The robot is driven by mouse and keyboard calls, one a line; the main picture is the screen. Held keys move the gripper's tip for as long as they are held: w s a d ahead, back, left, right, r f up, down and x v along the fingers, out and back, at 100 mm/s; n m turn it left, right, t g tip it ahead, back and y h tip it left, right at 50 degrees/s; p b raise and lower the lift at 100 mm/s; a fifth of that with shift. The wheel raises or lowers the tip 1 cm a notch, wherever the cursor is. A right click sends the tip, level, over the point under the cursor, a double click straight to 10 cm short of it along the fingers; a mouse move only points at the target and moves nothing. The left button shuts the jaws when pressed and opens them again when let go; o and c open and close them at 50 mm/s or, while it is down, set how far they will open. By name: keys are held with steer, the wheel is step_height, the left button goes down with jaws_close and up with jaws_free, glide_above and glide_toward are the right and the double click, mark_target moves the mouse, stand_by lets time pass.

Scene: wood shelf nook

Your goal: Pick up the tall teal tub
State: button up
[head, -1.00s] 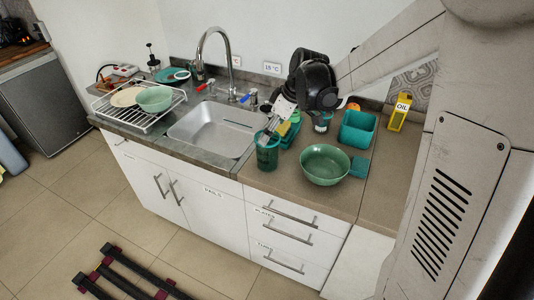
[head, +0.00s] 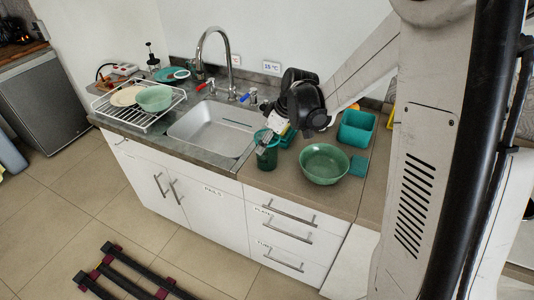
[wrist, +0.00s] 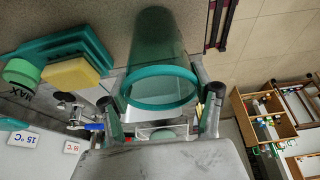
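The tall teal tub (head: 267,155) is a see-through cylinder standing upright on the counter, just right of the sink. In the wrist view its bright teal rim (wrist: 162,88) faces me and its body runs away to the counter. My gripper (head: 264,141) is tilted down at the tub's top, partly covering it in the head view. In the wrist view my gripper (wrist: 160,98) is open, with one finger on each side of the rim. Small gaps seem to show between fingers and rim; contact is not clear.
A yellow sponge (wrist: 77,73) in a teal holder (wrist: 62,50) sits close beside the tub. A green bowl (head: 324,164) and a teal container (head: 356,128) stand to the right. The sink (head: 213,128) is left, with a dish rack (head: 135,115) beyond.

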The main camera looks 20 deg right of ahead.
steer(key=c, duration=0.5)
steer(key=shift+r, duration=0.15)
